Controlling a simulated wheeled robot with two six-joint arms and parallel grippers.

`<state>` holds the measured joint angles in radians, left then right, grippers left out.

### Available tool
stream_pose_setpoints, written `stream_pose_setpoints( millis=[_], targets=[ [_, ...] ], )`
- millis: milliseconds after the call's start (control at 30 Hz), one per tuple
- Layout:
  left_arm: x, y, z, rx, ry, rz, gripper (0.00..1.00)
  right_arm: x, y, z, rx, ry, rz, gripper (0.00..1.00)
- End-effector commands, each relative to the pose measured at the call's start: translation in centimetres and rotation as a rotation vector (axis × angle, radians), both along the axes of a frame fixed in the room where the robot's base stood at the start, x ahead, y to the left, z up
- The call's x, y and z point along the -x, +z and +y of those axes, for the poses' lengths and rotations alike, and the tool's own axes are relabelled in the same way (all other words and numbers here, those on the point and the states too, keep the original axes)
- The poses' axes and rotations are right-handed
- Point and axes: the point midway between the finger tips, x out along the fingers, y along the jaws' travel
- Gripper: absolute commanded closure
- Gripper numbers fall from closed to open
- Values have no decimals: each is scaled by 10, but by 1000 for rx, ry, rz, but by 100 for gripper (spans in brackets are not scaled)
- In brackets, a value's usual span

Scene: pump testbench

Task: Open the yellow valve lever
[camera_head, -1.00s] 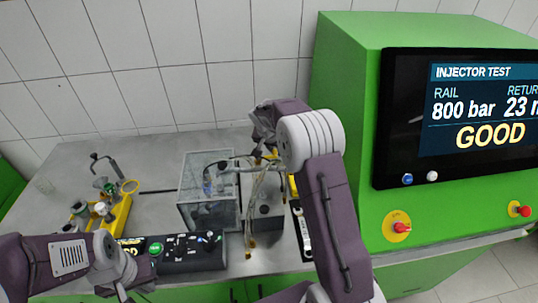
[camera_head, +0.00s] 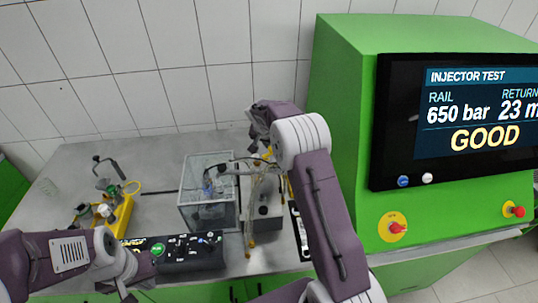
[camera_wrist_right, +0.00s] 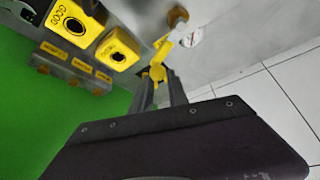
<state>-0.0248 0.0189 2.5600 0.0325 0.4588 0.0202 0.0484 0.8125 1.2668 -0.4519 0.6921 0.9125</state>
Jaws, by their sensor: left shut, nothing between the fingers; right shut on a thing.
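The yellow valve lever (camera_wrist_right: 163,48) shows in the right wrist view, running from a brass fitting and a small round gauge down to my fingers. My right gripper (camera_wrist_right: 160,80) is shut on the lever's near end. In the head view a bit of yellow shows beside my right wrist, and my right arm hides most of the lever and the fingertips. My left gripper (camera_head: 122,291) is shut and empty at the lower left, in front of the bench and far from the lever.
A clear box (camera_head: 208,210) and a black control box (camera_head: 190,253) stand on the bench. A yellow stand (camera_head: 122,217) is at left. The green test cabinet (camera_head: 345,120) with its screen (camera_head: 468,120) rises right of my right arm. Yellow-labelled boxes (camera_wrist_right: 118,48) sit beside the lever.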

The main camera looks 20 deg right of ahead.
Motion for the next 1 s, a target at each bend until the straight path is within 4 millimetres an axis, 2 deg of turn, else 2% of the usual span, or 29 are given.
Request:
stream_pose_setpoints(
  millis=[367, 633, 1000],
  targets=[
    [0, 3, 0, 0, 0, 0, 100, -3, -2, 5, -6, 1, 4, 96],
    [0, 13, 0, 0, 0, 0, 100, -16, -1, 13, -5, 2, 3, 96],
    [0, 16, 0, 0, 0, 0, 100, -19, 0, 14, -3, 1, 3, 96]
  ],
)
